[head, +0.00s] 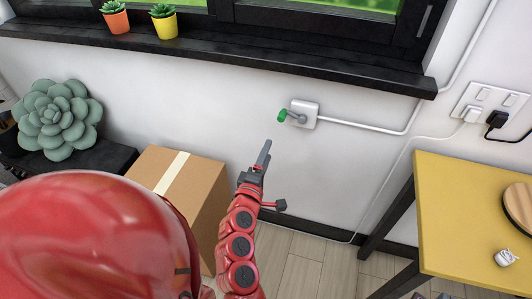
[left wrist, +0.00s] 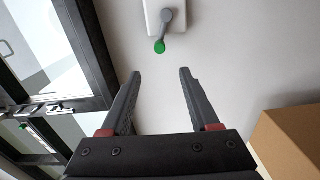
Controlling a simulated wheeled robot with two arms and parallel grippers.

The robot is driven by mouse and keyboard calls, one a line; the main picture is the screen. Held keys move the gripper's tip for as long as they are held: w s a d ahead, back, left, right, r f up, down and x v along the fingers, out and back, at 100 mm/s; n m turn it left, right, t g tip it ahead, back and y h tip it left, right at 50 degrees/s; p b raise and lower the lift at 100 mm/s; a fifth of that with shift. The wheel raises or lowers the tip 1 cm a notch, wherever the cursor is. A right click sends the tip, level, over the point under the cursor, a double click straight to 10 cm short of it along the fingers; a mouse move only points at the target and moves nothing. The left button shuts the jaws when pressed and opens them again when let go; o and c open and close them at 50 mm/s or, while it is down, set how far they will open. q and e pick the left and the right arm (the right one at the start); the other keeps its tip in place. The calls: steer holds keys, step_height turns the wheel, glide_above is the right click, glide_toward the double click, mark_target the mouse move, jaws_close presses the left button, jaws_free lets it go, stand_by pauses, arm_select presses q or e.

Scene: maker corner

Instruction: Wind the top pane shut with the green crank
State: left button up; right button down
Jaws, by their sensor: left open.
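The green crank (head: 284,115) has a green knob on a grey arm and sits on a white wall box (head: 304,114) below the window sill in the head view. It also shows at the top of the left wrist view, with the green knob (left wrist: 160,46) hanging at the lower end of the grey arm. My left gripper (head: 266,146) is below and left of the crank, apart from it. In the left wrist view its two fingers (left wrist: 160,75) are spread with nothing between them, and the knob lies beyond the tips. The top pane is not clearly seen. My right gripper is not in view.
The dark window sill (head: 220,60) runs above the crank, with two potted succulents (head: 164,26) on it. A cardboard box (head: 176,180) stands left of my arm. A yellow table (head: 450,215) is at right. A white conduit (head: 365,128) leads right from the wall box.

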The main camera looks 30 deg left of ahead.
arm_select(q)
steer(key=shift+c, duration=0.8)
steer(key=w+r+m+p, duration=0.1)
steer(key=r+m+p, duration=0.1)
steer(key=p, duration=0.1)
steer(key=w+d+r+m+p, duration=0.1)
steer(key=r+m+p, duration=0.1)
steer(key=m+p, duration=0.1)
steer(key=w+r+m+g+h+p, duration=0.1)
steer(key=r+m+p, duration=0.2)
steer(key=p, duration=0.2)
steer(key=shift+w+d+r, duration=0.1)
steer(key=shift+d, duration=0.05)
jaws_close()
steer(key=w+a+m+g+p, duration=0.2)
steer(key=w+a+m+p, duration=0.4)
steer(key=w+m+p, duration=0.6)
steer(key=f+n, duration=0.1)
steer(key=f, duration=0.1)
steer(key=s+f+n+p, duration=0.1)
steer(key=f, duration=0.1)
steer(key=shift+d+p, duration=0.2)
steer(key=shift+p, duration=0.1)
